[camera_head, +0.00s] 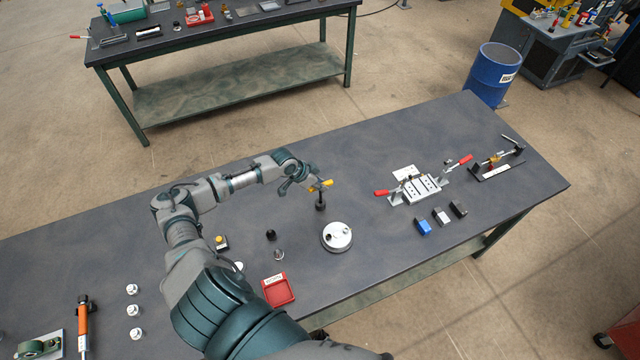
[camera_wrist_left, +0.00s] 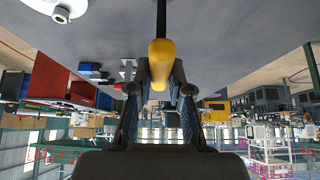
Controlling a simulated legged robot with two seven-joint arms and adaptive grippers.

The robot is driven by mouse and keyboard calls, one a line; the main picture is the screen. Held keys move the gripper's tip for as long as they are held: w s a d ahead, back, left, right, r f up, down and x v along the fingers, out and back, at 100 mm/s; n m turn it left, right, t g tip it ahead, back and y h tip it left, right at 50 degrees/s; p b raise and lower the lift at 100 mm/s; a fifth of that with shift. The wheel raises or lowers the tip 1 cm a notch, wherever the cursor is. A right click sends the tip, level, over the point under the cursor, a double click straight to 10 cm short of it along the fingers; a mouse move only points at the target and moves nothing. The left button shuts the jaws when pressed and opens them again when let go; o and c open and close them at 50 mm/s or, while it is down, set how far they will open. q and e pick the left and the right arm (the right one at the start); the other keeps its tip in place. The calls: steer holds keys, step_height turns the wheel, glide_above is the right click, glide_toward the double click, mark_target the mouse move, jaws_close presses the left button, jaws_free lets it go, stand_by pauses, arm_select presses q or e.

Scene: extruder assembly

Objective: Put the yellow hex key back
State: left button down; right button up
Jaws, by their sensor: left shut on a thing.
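The yellow hex key (camera_head: 321,186) has a yellow handle and a dark shaft that points down. My left gripper (camera_head: 311,184) is shut on its handle, above the table. A small black piece (camera_head: 320,206) is at the lower end of the shaft; I cannot tell whether the shaft is inside it or only in front of it. In the left wrist view the yellow handle of the hex key (camera_wrist_left: 161,62) sits between the fingertips of my left gripper (camera_wrist_left: 160,88), and the dark shaft runs off the top edge. My right gripper is not in view.
A white round part (camera_head: 337,237) is close to the right of the key. A red tray (camera_head: 279,291) lies nearer. A clamp fixture with red handles (camera_head: 421,188) and several small blocks (camera_head: 441,216) stand to the right. The table (camera_head: 375,262) is bare between them.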

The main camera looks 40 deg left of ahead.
arm_select(q)
steer(key=b, duration=0.2)
glide_above(320, 200)
steer(key=shift+w+a+f, duration=0.1)
steer(key=shift+f, duration=0.95)
steer(key=shift+w+f, duration=0.1)
steer(key=shift+f, duration=0.9)
steer(key=c, duration=1)
jaws_free()
steer(key=v, duration=1.2)
steer(key=shift+f, duration=0.15)
